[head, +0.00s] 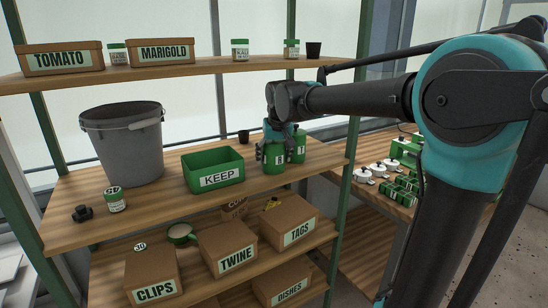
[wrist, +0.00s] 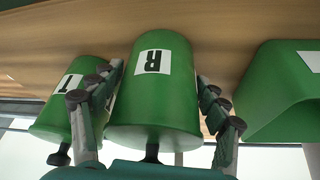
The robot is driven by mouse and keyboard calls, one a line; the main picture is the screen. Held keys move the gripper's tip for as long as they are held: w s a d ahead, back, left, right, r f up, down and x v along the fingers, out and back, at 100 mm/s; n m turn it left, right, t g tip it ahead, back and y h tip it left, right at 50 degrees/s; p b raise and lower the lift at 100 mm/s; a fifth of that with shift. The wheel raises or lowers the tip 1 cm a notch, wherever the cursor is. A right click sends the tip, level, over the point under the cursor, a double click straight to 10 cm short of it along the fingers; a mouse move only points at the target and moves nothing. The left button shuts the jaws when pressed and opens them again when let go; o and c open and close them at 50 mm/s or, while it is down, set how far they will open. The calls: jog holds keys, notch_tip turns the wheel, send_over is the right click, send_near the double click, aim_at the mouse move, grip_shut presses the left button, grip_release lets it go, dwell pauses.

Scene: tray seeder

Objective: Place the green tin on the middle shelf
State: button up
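Two green tins with dark knobs and white labels stand close together on the middle shelf. The nearer tin (head: 272,166) is lettered R and shows large in the wrist view (wrist: 152,105). The other tin (head: 299,145) is lettered T; in the wrist view it is at the left (wrist: 56,115), partly hidden by a finger. My gripper (head: 274,150) comes down over the R tin. In the wrist view the fingers (wrist: 158,85) lie along both its sides, tips against its wall. The tin's base looks to be on or very near the middle shelf (head: 228,205).
A green KEEP bin (head: 213,176) stands just left of the tins. A grey bucket (head: 125,147), a small jar (head: 116,203) and a black knob-like item (head: 82,213) are farther left. Labelled boxes (head: 228,250) fill the shelf below. Clear board lies in front of the bin.

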aim_at(276, 143)
jog(key=shift+o, duration=0.6)
jog(key=shift+r, duration=0.15)
jog(key=shift+s+r, duration=0.15)
jog(key=shift+r, duration=0.25)
jog(key=v, duration=0.2)
jog(key=shift+s+d+r, duration=0.1)
jog(key=shift+s+r, duration=0.05)
jog(key=shift+s, duration=0.1)
jog(key=s+d, duration=0.3)
jog(key=s, duration=0.8)
jog(key=s+d+f+m, duration=0.2)
jog(key=d+f, duration=0.9)
jog(key=f, duration=0.4)
jog(key=s+d+f+m+h, duration=0.1)
jog(key=s+d+f, duration=0.8)
jog(key=f, duration=0.3)
jog(key=shift+s+f, duration=0.3)
jog(key=shift+s, duration=0.35)
